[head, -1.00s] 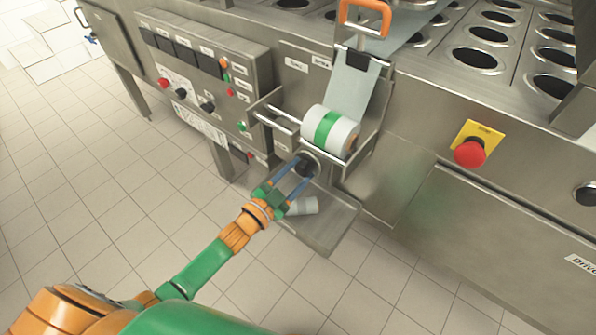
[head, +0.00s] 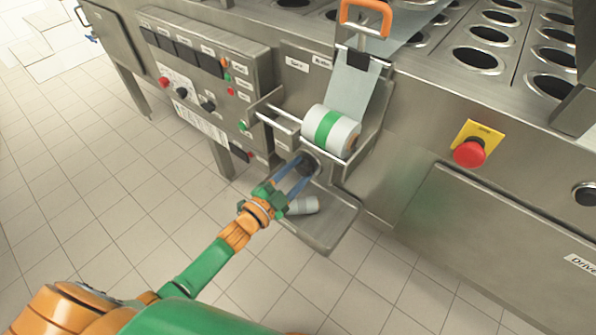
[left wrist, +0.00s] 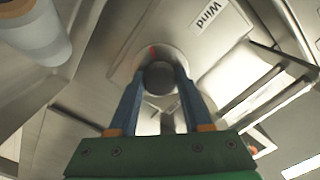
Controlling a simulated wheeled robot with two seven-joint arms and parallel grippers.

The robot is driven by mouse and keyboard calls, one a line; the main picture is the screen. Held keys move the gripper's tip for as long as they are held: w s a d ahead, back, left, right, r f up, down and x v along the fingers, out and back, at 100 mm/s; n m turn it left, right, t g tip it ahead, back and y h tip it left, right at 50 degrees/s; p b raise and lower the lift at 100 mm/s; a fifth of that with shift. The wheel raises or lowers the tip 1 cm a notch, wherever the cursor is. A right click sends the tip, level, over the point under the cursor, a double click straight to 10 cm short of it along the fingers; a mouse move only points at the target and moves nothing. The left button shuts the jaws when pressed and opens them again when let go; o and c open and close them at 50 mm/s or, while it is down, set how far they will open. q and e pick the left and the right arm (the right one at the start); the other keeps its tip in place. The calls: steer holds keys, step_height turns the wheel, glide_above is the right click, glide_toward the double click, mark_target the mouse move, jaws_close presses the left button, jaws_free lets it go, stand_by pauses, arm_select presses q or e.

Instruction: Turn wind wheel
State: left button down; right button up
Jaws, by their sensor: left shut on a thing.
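The wind wheel (left wrist: 160,77) is a dark round knob on the machine's steel front, below the film roll. In the left wrist view a label reading "Wind" (left wrist: 208,15) is beside it, and a small red mark shows at its rim. In the head view the wheel (head: 309,163) is partly hidden by my left gripper (head: 303,172). My left gripper's two blue fingers (left wrist: 157,88) are shut on the wheel, one on each side. My right gripper is not in view.
A white roll with a green band (head: 331,130) sits on a holder above the wheel. A steel tray (head: 325,225) with a small pale roll (head: 303,205) is below. A control panel (head: 190,85) is left; a red emergency button (head: 469,152) is right.

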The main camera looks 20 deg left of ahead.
arm_select(q)
steer(key=shift+c, duration=1.7)
jaws_free()
steer(key=shift+s, duration=0.1)
steer(key=v, duration=0.7)
steer(key=shift+p, duration=0.45)
